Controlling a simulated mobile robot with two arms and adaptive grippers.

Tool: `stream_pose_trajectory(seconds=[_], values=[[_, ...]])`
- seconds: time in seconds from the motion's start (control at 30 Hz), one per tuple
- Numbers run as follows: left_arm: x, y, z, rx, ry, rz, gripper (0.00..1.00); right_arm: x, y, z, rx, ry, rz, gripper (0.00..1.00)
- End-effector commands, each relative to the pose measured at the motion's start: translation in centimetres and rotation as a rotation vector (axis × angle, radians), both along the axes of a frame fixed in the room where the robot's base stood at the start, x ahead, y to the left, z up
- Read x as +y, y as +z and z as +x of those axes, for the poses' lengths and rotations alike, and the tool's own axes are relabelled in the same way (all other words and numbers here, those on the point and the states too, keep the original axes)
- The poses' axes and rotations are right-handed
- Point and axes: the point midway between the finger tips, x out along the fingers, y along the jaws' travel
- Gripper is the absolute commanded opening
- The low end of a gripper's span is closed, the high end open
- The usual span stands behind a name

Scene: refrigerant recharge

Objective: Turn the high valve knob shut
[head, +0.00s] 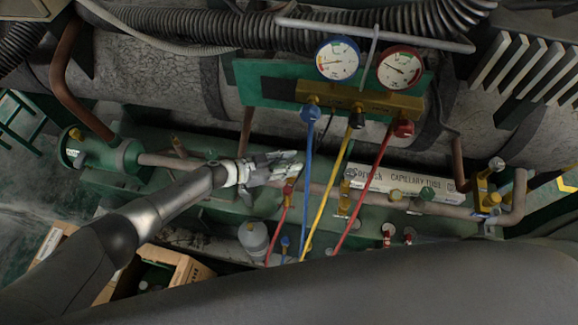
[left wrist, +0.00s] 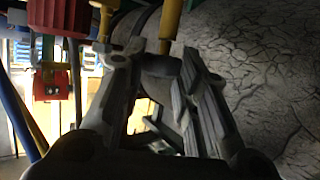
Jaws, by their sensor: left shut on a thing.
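The brass gauge manifold (head: 360,98) carries a blue-rimmed gauge (head: 337,59) and a red-rimmed gauge (head: 399,68). A blue fitting (head: 310,113), a black fitting (head: 357,120) and a red fitting (head: 403,128) hang below it, with hoses running down. I cannot tell which part is the high valve knob. My left gripper (head: 298,160) is at the pipe, left of the yellow hose and below the manifold. In the left wrist view its fingers (left wrist: 155,65) close on a dark part beside a brass stem (left wrist: 170,20). A red fitting (head: 289,188) is just below the gripper. My right gripper is not seen.
A horizontal pipe (head: 325,189) runs behind the blue, yellow (head: 328,195) and red (head: 372,184) hoses. A white label plate (head: 405,182) is to the right. Cardboard boxes (head: 190,270) lie at the lower left. In the wrist view, a red block (left wrist: 50,80) is left of the fingers.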

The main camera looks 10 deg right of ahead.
Motion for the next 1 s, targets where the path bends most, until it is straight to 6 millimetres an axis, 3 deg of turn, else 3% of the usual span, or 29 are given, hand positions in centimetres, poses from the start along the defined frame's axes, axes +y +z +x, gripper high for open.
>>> stream_pose_trajectory(seconds=[0.1,0.4,1.0], values=[[0.1,-0.5,0.4,-0.004,-0.08,0.003,0.05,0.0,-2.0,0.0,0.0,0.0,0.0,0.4],[0.1,-0.3,0.4,-0.002,-0.208,0.002,0.05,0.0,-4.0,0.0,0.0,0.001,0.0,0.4],[0.0,-0.1,0.4,0.0,-0.246,0.001,0.05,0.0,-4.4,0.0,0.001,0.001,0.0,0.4]])
